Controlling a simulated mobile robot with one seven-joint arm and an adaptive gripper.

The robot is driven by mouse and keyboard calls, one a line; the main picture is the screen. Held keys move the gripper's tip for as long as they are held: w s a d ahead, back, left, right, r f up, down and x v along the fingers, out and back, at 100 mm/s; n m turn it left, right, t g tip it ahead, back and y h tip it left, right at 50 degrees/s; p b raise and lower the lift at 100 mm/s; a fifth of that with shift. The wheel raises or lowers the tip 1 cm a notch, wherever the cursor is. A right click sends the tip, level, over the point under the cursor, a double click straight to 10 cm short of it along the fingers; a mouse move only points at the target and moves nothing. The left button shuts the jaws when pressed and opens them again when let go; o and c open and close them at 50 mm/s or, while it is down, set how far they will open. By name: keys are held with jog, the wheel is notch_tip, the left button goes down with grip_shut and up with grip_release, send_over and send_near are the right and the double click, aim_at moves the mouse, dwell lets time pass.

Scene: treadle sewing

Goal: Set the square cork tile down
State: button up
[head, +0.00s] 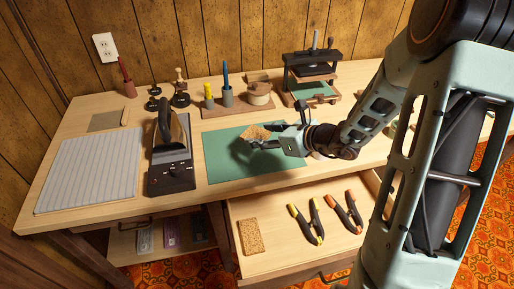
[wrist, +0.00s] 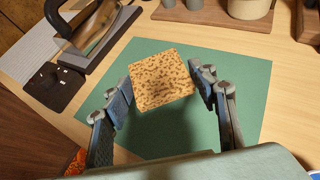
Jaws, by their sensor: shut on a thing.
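The square cork tile (head: 256,132) is speckled tan and is held between the fingers of my gripper (head: 264,136), over the green mat (head: 225,165). The wrist view shows the tile (wrist: 162,80) with one finger at its left edge and one at its right edge. It looks tilted and a little above the mat, though the exact gap is hard to tell. A dark shadow lies on the mat below the gripper.
An iron (head: 168,130) on a dark base stands left of the mat, beside a striped pad (head: 90,170). A wooden rack with spools (head: 227,95) and a press (head: 312,72) stand behind.

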aim_at(257, 151)
jog(key=shift+w+a+f, duration=0.3)
jog(key=shift+f, duration=0.2)
jog(key=shift+w+a+f, duration=0.25)
jog(key=shift+w+f, duration=0.05)
jog(key=shift+f, duration=0.15)
jog(key=shift+w+a+f+b, duration=0.15)
jog(key=shift+f+b, duration=0.15)
jog(key=shift+f, duration=0.65)
jog(key=shift+w+a+f+b, duration=0.1)
jog(key=shift+f+b, duration=0.2)
jog(key=shift+f, duration=0.6)
jog(key=shift+f, duration=0.2)
jog(key=o, duration=0.9)
jog(key=shift+o, duration=0.2)
jog(key=shift+r, duration=0.1)
